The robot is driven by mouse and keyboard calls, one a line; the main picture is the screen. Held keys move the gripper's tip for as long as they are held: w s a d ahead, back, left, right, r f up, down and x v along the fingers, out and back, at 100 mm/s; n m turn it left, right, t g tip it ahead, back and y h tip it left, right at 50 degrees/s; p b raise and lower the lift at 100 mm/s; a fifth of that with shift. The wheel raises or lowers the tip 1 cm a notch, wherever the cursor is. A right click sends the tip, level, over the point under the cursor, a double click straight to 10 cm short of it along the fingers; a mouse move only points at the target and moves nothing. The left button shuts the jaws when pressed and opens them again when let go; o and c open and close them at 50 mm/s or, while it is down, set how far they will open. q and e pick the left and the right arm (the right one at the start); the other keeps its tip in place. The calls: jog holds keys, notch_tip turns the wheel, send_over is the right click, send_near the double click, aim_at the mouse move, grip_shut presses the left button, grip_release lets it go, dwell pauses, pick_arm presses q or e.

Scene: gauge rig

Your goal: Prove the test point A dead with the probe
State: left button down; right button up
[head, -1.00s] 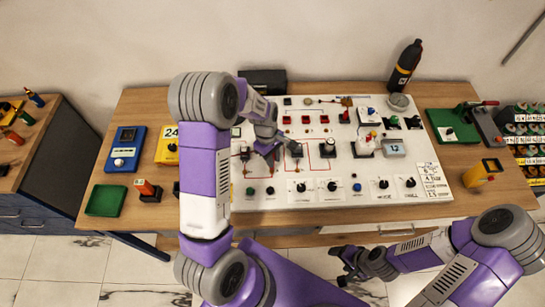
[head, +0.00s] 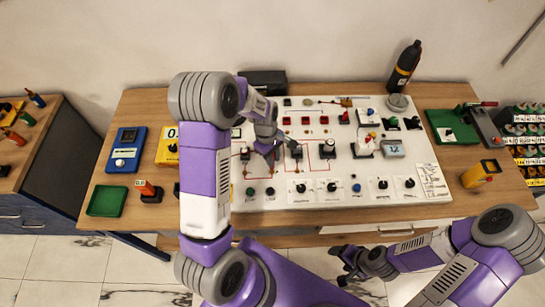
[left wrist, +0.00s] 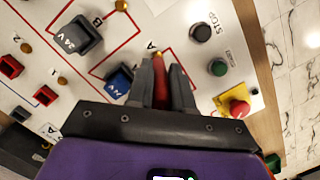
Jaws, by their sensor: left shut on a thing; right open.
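My left gripper (head: 271,163) is over the left part of the white panel (head: 320,196). In the left wrist view the left gripper (left wrist: 162,84) is shut on a red probe (left wrist: 173,74), which points down at the panel. Test point A (left wrist: 158,54), a small brass stud beside the letter A, shows right at the fingertips. Whether the probe tip touches it is hard to tell. The yellow meter (head: 165,158) stands left of my arm; its display begins with 0, the rest hidden. My right gripper (head: 346,264) is open and empty in front of the bench.
A 24 V block (left wrist: 74,38) and a blue block (left wrist: 119,81) sit near the left gripper on the panel. A red emergency button (left wrist: 237,107) is to the right. A blue meter (head: 125,149) and a green tray (head: 106,201) stand at the bench's left.

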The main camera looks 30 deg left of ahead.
pick_arm(q)
jog(key=shift+r+p, duration=2.55)
jog(key=shift+r, duration=0.95)
jog(key=shift+f, duration=0.1)
